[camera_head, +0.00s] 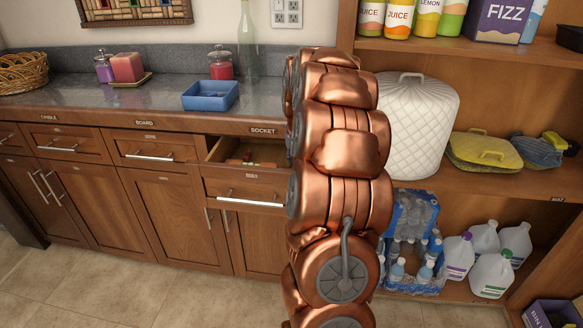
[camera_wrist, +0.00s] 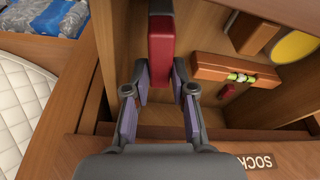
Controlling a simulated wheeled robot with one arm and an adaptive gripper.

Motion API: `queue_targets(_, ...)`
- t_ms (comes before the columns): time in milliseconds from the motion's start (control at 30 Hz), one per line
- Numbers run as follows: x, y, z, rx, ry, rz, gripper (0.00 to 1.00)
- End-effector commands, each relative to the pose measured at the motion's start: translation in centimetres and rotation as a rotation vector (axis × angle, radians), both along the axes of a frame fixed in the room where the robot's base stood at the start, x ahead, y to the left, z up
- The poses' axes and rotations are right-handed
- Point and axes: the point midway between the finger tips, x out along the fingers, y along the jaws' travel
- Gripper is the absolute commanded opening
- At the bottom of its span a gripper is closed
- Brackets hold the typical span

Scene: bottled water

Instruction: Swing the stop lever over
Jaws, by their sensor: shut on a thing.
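In the wrist view a dark red block with a dark grey end (camera_wrist: 160,42) sits at the top centre, over the open drawer. It looks like the grip of the stop lever, but the picture does not show its mount. My gripper (camera_wrist: 160,72) has its two grey fingers with purple pads on either side of the block's near end, shut on it. In the head view my copper arm hides my gripper and the lever.
The open drawer (camera_head: 243,188) holds a brown wooden spirit level (camera_wrist: 237,67), a small red piece (camera_wrist: 228,90) and a yellow round thing (camera_wrist: 295,47). A blue tray (camera_head: 210,97) stands on the counter. A white quilted cover (camera_head: 418,125) and jugs (camera_head: 492,273) fill the right shelves.

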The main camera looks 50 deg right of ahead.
Motion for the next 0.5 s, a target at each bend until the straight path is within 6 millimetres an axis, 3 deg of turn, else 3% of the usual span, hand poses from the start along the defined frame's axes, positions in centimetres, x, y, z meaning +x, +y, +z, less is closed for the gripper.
queue_targets(500,-0.69,-0.53,-0.17,0.001,0.004,-0.182,0.11)
